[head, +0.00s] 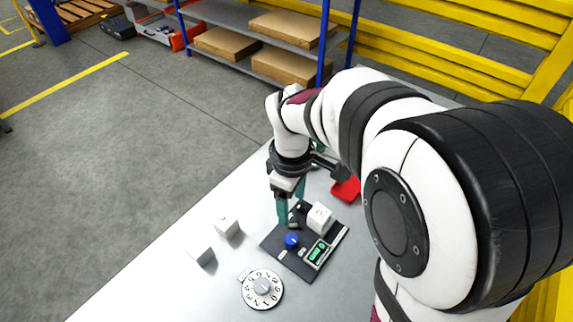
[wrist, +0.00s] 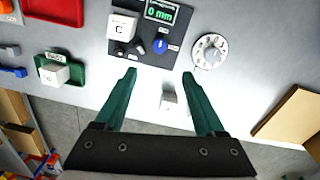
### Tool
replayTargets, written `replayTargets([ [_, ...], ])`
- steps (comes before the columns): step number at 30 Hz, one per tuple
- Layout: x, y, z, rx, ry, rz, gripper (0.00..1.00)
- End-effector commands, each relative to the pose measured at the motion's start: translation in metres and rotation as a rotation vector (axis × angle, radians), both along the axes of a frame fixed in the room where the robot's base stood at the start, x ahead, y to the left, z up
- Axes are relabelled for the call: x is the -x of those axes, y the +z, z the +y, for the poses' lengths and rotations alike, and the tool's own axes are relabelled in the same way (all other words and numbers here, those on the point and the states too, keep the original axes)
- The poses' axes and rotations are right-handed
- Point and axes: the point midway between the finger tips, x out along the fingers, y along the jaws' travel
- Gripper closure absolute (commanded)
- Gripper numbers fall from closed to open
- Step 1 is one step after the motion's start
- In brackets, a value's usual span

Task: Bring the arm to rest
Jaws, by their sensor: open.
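My gripper (head: 291,206) hangs over the pale table, close above the far left side of the dark panel (head: 271,242). Its two teal fingers stand apart in the wrist view (wrist: 159,76), with nothing held between them. The panel carries a white block (head: 319,217), a blue knob (head: 291,240) and a green display (head: 317,251), which reads 0 mm in the wrist view (wrist: 159,14). My arm reaches in from the right of the head view and hides part of the table.
A numbered dial (head: 262,288) lies in front of the panel. Two pale blocks (head: 227,228) (head: 202,255) stand to the left. A red tray (head: 346,190) is beyond the panel. The wrist view shows a green tray (wrist: 78,74) holding a white block. Shelves with cardboard (head: 225,42) stand behind.

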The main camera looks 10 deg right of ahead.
Motion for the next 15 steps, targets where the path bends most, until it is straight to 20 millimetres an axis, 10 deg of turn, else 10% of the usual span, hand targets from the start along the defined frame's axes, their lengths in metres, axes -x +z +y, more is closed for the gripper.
replayTargets([
  [11, 0.002, 0.001, 0.000, -0.002, -0.012, 0.000, 0.28],
  [15, 0.058, 0.030, -0.011, -0.048, -0.406, 0.011, 0.28],
])
